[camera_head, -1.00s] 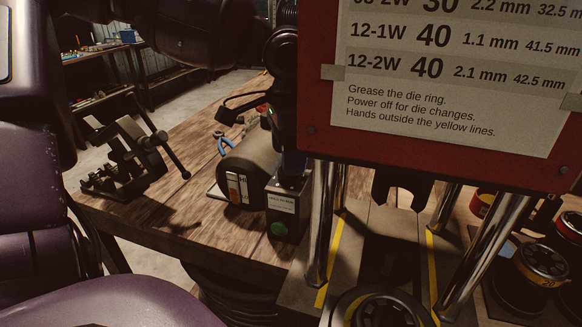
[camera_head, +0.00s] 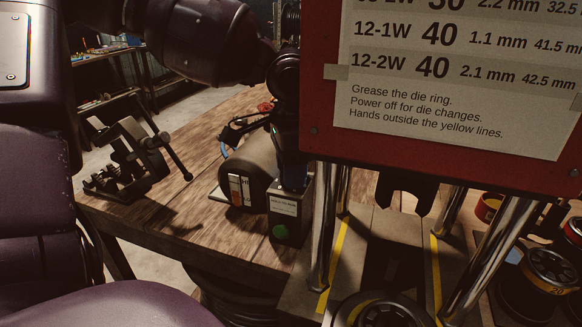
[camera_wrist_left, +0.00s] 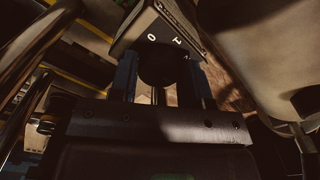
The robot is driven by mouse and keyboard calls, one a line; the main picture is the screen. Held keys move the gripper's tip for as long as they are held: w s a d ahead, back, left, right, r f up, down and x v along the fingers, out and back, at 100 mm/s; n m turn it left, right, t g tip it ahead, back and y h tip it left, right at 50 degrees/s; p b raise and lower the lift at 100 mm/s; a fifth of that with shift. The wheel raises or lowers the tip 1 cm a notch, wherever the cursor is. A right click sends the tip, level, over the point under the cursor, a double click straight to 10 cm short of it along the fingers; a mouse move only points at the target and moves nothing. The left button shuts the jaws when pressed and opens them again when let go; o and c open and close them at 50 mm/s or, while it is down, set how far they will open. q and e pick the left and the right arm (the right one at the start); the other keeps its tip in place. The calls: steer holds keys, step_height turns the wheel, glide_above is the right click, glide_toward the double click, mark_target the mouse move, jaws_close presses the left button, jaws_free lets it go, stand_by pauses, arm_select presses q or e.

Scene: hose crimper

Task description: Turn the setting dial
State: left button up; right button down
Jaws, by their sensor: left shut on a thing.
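The control box (camera_head: 290,213) with a white label and a green button stands at the table's edge, just left of the red sign. My left gripper (camera_head: 293,172) reaches down onto its top, with a blue finger showing. In the left wrist view, the dark round setting dial (camera_wrist_left: 162,64) sits between the two blue fingers of my left gripper (camera_wrist_left: 163,82), which is shut on it. Pale marks show on the box face (camera_wrist_left: 172,28) beside the dial. In the head view the dial is hidden by my gripper. My right gripper is not in view.
A red-framed sign (camera_head: 450,85) stands close to my left wrist. Steel posts (camera_head: 331,235) and yellow lines lie below it. A dark rounded motor housing (camera_head: 254,165) is left of the box; a black vise (camera_head: 135,165) stands further left. Bare wood (camera_head: 185,200) lies between them.

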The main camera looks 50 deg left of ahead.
arm_select(q)
steer(key=shift+n, duration=1.1)
steer(key=n+b, duration=0.1)
steer(key=n, duration=0.3)
steer(key=shift+n, duration=0.7)
steer(key=o, duration=0.9)
